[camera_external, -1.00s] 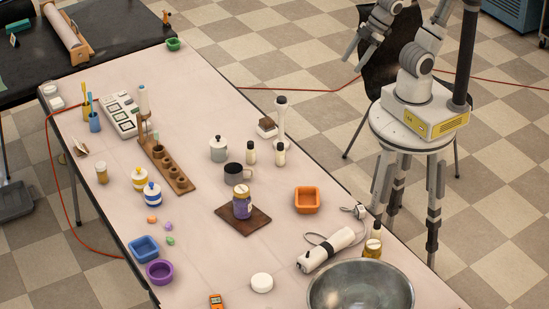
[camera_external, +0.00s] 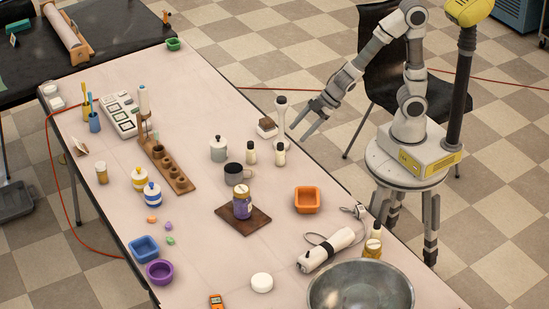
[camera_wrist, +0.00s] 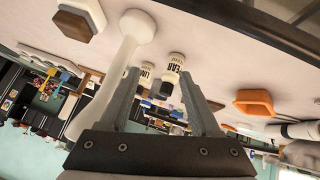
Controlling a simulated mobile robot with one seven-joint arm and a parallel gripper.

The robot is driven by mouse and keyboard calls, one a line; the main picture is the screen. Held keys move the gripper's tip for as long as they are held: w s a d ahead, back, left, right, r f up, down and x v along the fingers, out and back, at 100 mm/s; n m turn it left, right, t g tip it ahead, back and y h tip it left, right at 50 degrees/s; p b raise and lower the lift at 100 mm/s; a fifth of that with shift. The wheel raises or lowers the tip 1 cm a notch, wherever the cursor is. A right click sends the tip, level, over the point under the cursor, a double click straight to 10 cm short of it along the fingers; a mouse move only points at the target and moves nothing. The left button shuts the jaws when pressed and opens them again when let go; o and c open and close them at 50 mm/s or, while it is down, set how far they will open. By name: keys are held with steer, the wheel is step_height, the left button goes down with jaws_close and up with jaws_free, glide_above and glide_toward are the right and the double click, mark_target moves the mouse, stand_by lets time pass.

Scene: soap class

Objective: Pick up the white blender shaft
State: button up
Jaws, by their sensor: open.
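The white blender shaft (camera_external: 279,122) stands upright near the table's far right edge, its top end dark. In the wrist view, which shows the scene upside down, the shaft (camera_wrist: 116,72) is a tall white rod with a round flared end, just left of the left finger. The finger and my gripper's mount partly cover it. My gripper (camera_external: 305,121) is open and empty, just right of the shaft and apart from it in the external view. In the wrist view its two fingers (camera_wrist: 160,76) have two labelled bottles beyond them; the shaft is not between them.
A wooden block with a white part (camera_external: 267,126) stands left of the shaft. Two small bottles (camera_external: 251,153) with dark caps are in front. A dark mug (camera_external: 236,172), an orange tray (camera_external: 307,199) and the blender body (camera_external: 328,249) are farther forward. A black chair (camera_external: 385,70) stands behind my arm.

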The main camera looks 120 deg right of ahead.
mark_target(281, 123)
steer(key=d+f, duration=0.1)
steer(key=s+d+f+m+b, duration=0.1)
steer(key=d+m, duration=0.1)
steer(key=shift+s+d+f+b, duration=0.1)
steer(key=shift+s+f+b, duration=0.2)
steer(key=shift+f+b, duration=0.1)
steer(key=shift+w+d+r+m+t, duration=0.2)
steer(key=shift+w+d+r+t, duration=0.4)
steer(key=shift+t, duration=0.25)
steer(key=shift+w+d+r+m+t, duration=0.2)
steer(key=shift+w+d+r+t, duration=0.15)
steer(key=shift+w+r+t, duration=0.35)
steer(key=shift+w+d+r+m+t, duration=0.2)
steer(key=shift+w+d+r+t, duration=0.3)
steer(key=shift+r+t, duration=0.35)
steer(key=shift+f+p, duration=0.1)
steer(key=shift+p, duration=0.4)
steer(key=b+x, duration=0.1)
steer(key=x, duration=0.4)
steer(key=shift+w+d+f+b, duration=0.1)
steer(key=shift+b, duration=0.2)
jaws_close()
